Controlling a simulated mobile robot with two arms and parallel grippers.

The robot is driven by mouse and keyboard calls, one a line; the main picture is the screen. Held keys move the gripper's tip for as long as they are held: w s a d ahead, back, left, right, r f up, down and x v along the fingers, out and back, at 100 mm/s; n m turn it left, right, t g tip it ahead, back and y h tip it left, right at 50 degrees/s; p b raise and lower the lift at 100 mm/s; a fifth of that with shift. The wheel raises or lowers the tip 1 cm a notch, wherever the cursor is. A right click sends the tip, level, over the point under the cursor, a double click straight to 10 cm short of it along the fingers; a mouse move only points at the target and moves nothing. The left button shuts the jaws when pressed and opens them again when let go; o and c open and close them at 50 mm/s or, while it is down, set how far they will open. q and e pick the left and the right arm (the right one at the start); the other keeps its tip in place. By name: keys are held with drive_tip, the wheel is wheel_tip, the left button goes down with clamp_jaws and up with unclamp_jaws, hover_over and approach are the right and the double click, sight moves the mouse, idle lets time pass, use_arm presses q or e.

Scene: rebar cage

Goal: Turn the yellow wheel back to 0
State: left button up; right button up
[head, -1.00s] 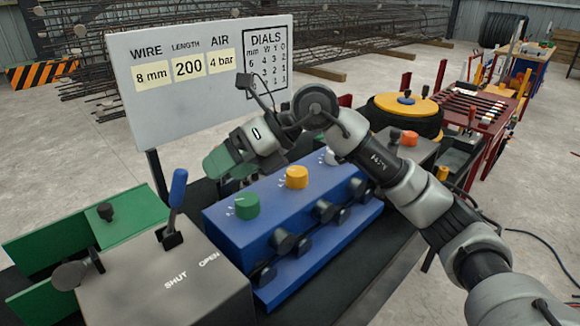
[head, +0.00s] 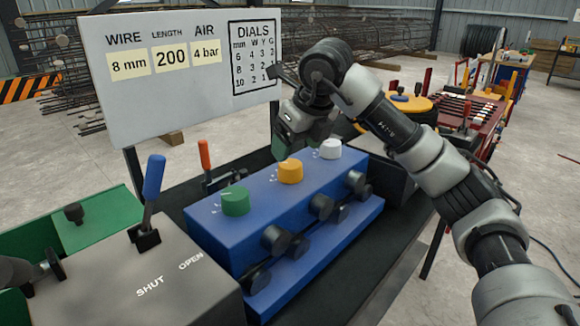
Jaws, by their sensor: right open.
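The large yellow wheel (head: 411,104), a flat disc with a blue knob (head: 400,98) on top, is at the upper right, partly hidden by my right arm. Its scale and setting cannot be read. A smaller yellow dial (head: 290,171) sits on the blue box (head: 258,232), between a green dial (head: 235,201) and a white dial (head: 330,149). My right gripper (head: 294,147) is open, above and behind the yellow dial, left of the large wheel; whether it touches anything cannot be told. My left gripper is not in view.
A white board (head: 180,75) stands behind the box. A lever with a blue grip (head: 153,177) stands on the grey housing marked SHUT and OPEN (head: 170,290). An orange-handled lever (head: 205,155) is behind the box. Black knobs (head: 276,240) line its front.

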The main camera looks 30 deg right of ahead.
sight(291, 164)
drive_tip(key=x, duration=0.4)
drive_tip(key=shift+w+f, duration=0.1)
drive_tip(key=shift+f, duration=0.2)
drive_tip(key=shift+w+a+f, duration=0.15)
drive_tip(key=shift+w+f, duration=0.1)
drive_tip(key=shift+f, duration=0.35)
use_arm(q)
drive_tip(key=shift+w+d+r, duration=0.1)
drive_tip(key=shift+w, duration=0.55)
use_arm(e)
drive_tip(key=shift+c, duration=0.3)
drive_tip(key=c, duration=0.8)
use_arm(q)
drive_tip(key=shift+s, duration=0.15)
